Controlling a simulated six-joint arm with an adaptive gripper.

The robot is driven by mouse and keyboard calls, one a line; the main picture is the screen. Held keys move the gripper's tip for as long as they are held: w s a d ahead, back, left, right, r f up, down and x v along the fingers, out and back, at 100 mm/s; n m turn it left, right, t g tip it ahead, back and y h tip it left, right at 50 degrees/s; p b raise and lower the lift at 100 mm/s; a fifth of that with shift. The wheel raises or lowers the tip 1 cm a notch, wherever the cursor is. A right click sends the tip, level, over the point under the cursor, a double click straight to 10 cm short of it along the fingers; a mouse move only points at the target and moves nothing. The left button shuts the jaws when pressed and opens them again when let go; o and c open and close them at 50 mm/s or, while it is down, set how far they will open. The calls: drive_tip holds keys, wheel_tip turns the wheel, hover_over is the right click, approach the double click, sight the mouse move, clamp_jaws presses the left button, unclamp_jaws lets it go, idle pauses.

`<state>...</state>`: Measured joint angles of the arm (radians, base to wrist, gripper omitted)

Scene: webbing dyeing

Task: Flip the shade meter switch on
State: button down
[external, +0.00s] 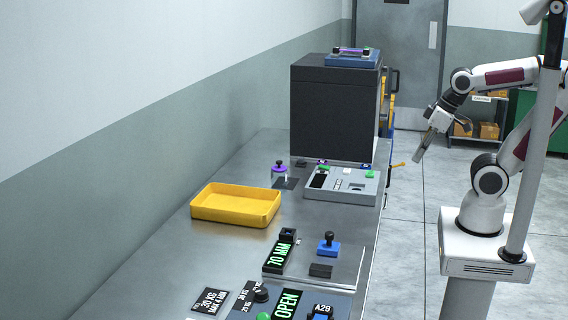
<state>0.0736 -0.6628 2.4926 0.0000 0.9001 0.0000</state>
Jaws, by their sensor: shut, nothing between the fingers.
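My gripper (422,148) is shut and empty. It hangs fingers down over the open floor, to the right of the bench and apart from everything on it. No label reading shade meter can be made out, so I cannot tell which device it is. A grey panel (370,196) with green, white and dark parts lies on the bench. A blue unit (350,61) with a dark bar sits on top of the black cabinet (333,113). A small blue base with a black knob (329,246) stands nearer the camera. Switch positions are too small to read.
A yellow tray (233,222) sits on the bench (165,240). Displays read "70 MM" (279,258) and "OPEN" (287,304). Shelving with boxes stands behind my arm.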

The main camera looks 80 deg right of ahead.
drive_tip(key=w+d+f+m+g, duration=0.1)
drive_tip(key=w+d+m+g, duration=0.15)
drive_tip(key=w+d, duration=0.95)
drive_tip(key=n+t, duration=0.2)
drive_tip(key=n, duration=0.1)
hover_over(321, 165)
drive_tip(key=s, duration=0.5)
drive_tip(key=shift+s+a+f, duration=0.15)
drive_tip(key=shift+s+f, duration=0.05)
drive_tip(key=shift+f, duration=0.05)
drive_tip(key=shift+s+a+f+x, duration=0.1)
drive_tip(key=shift+s+x, duration=0.05)
drive_tip(key=shift+x, duration=2.15)
drive_tip(key=shift+s+a+f+x, duration=0.1)
drive_tip(key=shift+s+x, duration=0.1)
drive_tip(key=shift+x, duration=2.1)
drive_tip(key=shift+s+a+x, duration=0.1)
drive_tip(key=shift+s+x, duration=0.05)
drive_tip(key=shift+x, duration=2.2)
